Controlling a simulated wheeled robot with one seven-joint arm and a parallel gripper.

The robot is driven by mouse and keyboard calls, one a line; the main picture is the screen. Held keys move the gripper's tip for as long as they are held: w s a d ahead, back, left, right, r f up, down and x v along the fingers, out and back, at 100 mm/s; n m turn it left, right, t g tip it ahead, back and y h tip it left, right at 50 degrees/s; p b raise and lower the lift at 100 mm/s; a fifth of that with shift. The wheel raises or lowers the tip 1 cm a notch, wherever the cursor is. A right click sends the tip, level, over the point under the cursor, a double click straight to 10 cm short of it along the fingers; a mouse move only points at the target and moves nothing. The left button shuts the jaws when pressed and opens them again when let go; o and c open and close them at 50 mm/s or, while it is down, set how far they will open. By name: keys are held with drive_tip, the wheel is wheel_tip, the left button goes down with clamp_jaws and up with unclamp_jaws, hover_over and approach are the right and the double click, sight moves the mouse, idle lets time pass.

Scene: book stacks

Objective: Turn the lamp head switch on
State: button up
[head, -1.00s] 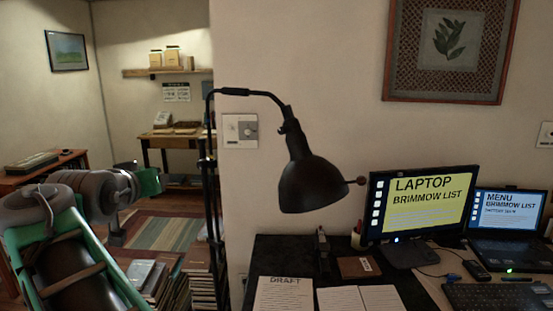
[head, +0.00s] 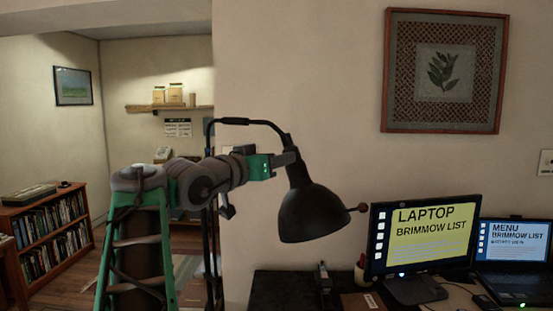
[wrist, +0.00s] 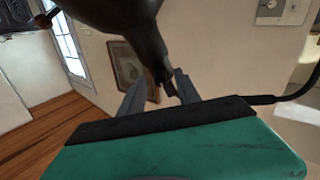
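The black lamp head (head: 312,212) hangs from a curved arm (head: 255,122), its shade facing down. A small reddish-brown knob, seemingly the lamp head switch (head: 357,208), sticks out on a short stem at the shade's right side. In the wrist view the shade (wrist: 115,12) is at the top and the knob (wrist: 44,21) at upper left. My gripper (head: 292,157) is at the lamp's neck, on the side away from the knob. In the wrist view its two fingers (wrist: 160,84) are apart, with the neck (wrist: 155,60) showing between them; contact is unclear.
A monitor (head: 422,238) and a laptop (head: 512,250) stand on the desk right of the lamp. A framed picture (head: 444,70) hangs above. A bookcase (head: 45,235) is at the far left. The wall right of the shade is clear.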

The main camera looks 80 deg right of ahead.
clamp_jaws()
drive_tip(key=shift+f+m+b, duration=0.1)
drive_tip(key=shift+m+b, duration=0.2)
idle(0.5)
drive_tip(key=shift+s+a+r+m+t+b, duration=0.1)
drive_tip(key=shift+m+t+b, duration=0.1)
drive_tip(key=shift+m+b, duration=3.3)
drive_tip(key=shift+r+m+t+b, duration=0.15)
drive_tip(key=shift+m+b, duration=1.7)
drive_tip(key=shift+m, duration=3.25)
